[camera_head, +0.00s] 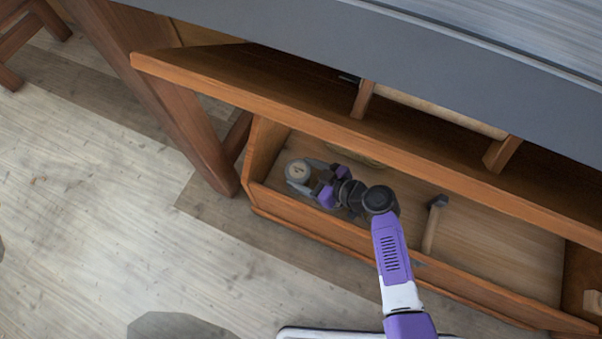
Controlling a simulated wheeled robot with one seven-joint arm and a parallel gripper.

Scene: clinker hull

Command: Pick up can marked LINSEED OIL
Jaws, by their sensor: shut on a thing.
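A small round can (297,171) with a pale grey lid is in the left end of the open wooden drawer (290,223). My gripper (303,176) reaches into the drawer from the right and is shut on the can, with a finger on each side of it. Any marking on the can is too small to read. The can's sides and base are hidden from above, so I cannot tell whether it touches the drawer floor.
A hammer (433,222) lies in the drawer to the right of my arm. A pale round thing (358,156) is partly hidden behind my gripper. The bench's wooden rail (330,130) overhangs the drawer's back. A wooden leg (170,100) stands to the left.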

